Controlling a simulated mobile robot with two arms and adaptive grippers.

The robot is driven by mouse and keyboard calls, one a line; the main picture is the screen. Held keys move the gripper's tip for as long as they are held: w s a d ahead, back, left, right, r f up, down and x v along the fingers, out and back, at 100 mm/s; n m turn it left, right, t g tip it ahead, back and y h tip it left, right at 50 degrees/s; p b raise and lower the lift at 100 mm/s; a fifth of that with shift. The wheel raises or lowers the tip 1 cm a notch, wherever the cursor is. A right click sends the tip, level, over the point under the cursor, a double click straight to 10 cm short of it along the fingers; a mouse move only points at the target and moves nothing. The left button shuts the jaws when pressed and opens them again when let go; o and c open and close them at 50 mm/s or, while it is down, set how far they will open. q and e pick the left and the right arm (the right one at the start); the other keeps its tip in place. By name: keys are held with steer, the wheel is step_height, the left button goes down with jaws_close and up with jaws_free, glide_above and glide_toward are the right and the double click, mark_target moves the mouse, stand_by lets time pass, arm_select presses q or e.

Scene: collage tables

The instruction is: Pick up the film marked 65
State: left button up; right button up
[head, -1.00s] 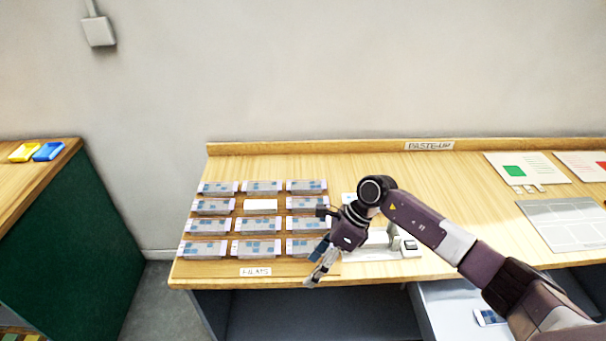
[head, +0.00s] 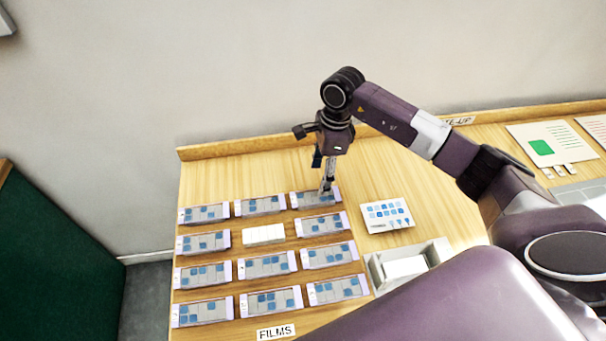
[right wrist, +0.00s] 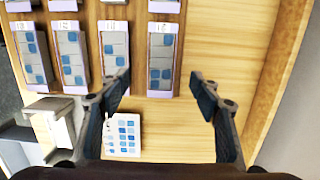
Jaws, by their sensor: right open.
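Films, pale strips with blue squares and lilac ends, lie in rows on the table. Their number marks are too small or blurred for me to read surely, so I cannot tell which is the film marked 65. My right gripper (head: 326,188) is at the back-right film (head: 312,199), pointing down and partly covering it. In the right wrist view the gripper (right wrist: 156,84) is open and empty, its fingers on either side of this film's near end (right wrist: 162,60). I cannot tell its height above the film. My left gripper is out of view.
A white card with blue squares (head: 387,215) lies right of the films, with a grey-white tray device (head: 408,266) nearer. A blank white block (head: 263,234) fills one film place. A FILMS label (head: 276,332) marks the front. Bare wood lies behind the films.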

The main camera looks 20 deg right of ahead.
mark_target(315, 196)
step_height(315, 196, down, 2)
steer(key=shift+s+a+f+p, duration=0.1)
steer(key=shift+s+p, duration=0.05)
steer(key=shift+p, duration=0.5)
steer(key=shift+f+p, duration=0.25)
steer(key=shift+p, duration=0.1)
steer(key=f, duration=0.1)
steer(key=f+p, duration=0.1)
steer(key=f, duration=0.2)
steer(key=shift+w+a+f+p, duration=0.2)
steer(key=shift+w+f+p, duration=0.05)
steer(key=shift+w+p, duration=0.1)
steer(key=c, duration=0.4)
steer(key=shift+c, duration=1.4)
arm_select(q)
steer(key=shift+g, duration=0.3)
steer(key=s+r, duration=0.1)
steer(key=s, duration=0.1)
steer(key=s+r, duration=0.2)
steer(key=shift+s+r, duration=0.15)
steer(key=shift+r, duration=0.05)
arm_select(e)
steer(key=c, duration=0.4)
steer(key=shift+o, duration=0.2)
steer(key=shift+r, duration=0.1)
